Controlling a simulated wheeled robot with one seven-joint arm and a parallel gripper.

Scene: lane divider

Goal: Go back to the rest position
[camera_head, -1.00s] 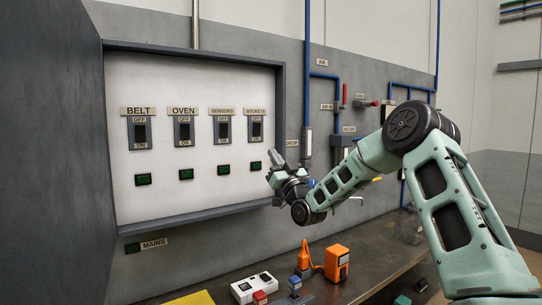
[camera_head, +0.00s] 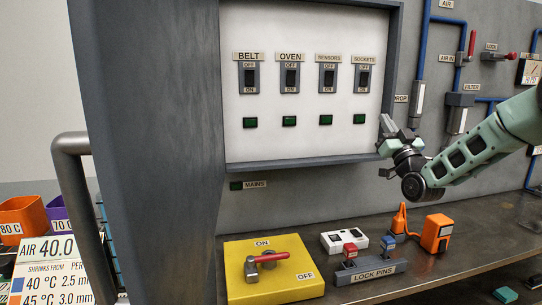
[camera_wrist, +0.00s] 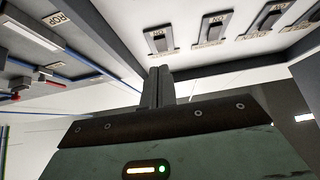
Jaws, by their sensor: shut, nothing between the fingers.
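My gripper (camera_head: 386,124) is at the right edge of the switch panel (camera_head: 300,135) in the head view, raised above the bench. Its fingers are together and hold nothing. In the wrist view the closed fingers (camera_wrist: 158,86) point up toward the panel, with the switches beyond them. The panel carries a row of switches labelled BELT (camera_head: 249,77), OVEN (camera_head: 290,77), SENSORS (camera_head: 328,77) and SOCKETS (camera_head: 364,77). A dark green indicator sits under each. I cannot tell whether the fingers touch the panel frame.
On the bench are a yellow box with a red handle (camera_head: 268,258), a LOCK PINS block (camera_head: 370,273), a white socket strip (camera_head: 344,242) and an orange device (camera_head: 436,233). Blue pipes and valves (camera_head: 472,43) line the right wall. A grey post (camera_head: 78,200) and bins stand left.

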